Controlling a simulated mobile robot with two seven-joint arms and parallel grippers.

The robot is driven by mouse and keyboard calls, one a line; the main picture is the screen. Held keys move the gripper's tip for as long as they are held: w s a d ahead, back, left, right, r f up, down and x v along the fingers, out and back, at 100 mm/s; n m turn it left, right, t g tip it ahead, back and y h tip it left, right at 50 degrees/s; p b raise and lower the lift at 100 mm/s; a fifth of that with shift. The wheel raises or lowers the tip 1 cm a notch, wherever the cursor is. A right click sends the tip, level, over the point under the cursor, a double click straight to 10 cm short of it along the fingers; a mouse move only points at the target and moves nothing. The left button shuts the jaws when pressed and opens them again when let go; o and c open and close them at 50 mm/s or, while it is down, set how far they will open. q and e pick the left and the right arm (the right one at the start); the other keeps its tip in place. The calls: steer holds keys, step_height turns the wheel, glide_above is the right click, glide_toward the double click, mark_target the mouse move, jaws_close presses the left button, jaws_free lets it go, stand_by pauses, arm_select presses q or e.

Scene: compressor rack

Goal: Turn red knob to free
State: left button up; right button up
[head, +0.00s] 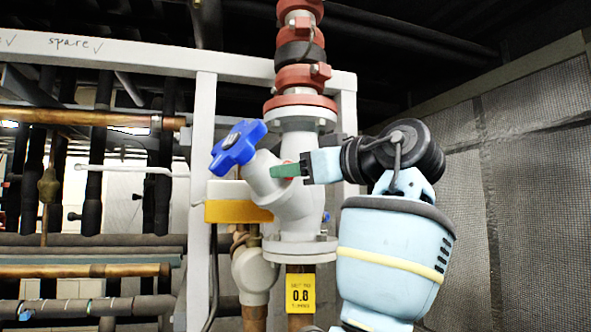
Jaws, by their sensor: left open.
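A grey valve body (297,199) stands on the vertical pipe in the middle of the head view. A blue star-shaped knob (237,146) sits on its angled neck, upper left. A small bit of red (289,162) shows at the green fingertip, mostly hidden; I cannot tell whether it is the red knob, and no other red knob is clear. My left gripper (285,171) is open, its green fingertip in front of the valve body, right of the blue knob. I cannot tell whether it touches. My right gripper is not in view.
Red couplings (301,77) sit on the pipe above the valve. A white frame (202,150) stands left of it, with copper pipes (85,118) behind. A yellow 0.8 tag (300,294) hangs below. A mesh panel (530,190) closes the right side.

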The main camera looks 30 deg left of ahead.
arm_select(q)
steer(key=shift+d, duration=0.1)
steer(key=shift+c, duration=1.3)
steer(key=c, duration=0.7)
